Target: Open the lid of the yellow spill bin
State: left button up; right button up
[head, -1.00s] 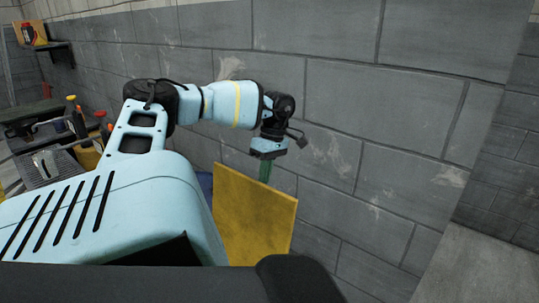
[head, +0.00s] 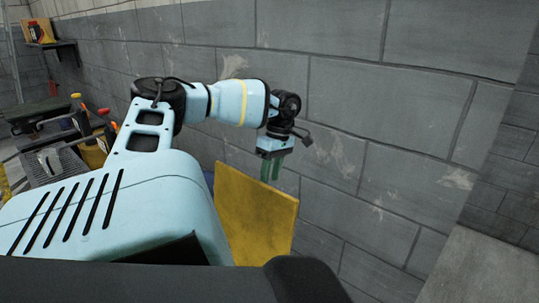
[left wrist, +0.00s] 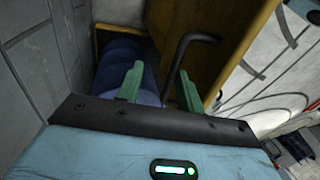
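The yellow spill bin's lid (head: 255,215) stands raised and steeply tilted near the block wall in the head view. Its yellow panel also shows in the left wrist view (left wrist: 215,50), with a dark bent handle (left wrist: 183,50) on it. Blue rounded contents (left wrist: 122,58) show in the bin beside the lid. My left gripper (head: 270,170) is above the lid's upper edge, pointing down. Its green fingers are apart in the left wrist view (left wrist: 160,86). The handle reaches down between them in that picture; I cannot tell whether they touch it. My right gripper is out of view.
The grey block wall (head: 340,110) runs close behind my left gripper. At the left, a cluttered bench (head: 50,160) holds tools. A small shelf (head: 50,44) with a box is on the wall. Bare floor (head: 480,265) shows at the lower right.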

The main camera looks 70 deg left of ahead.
pick_arm(q)
jog(key=shift+g+h, duration=0.3)
jog(key=x, duration=0.4)
jog(key=shift+d+f, duration=0.2)
jog(key=shift+d, duration=0.15)
jog(key=b+v, duration=0.2)
jog(key=v, duration=1)
jog(key=shift+s+a+r, duration=0.15)
jog(key=shift+s, duration=0.05)
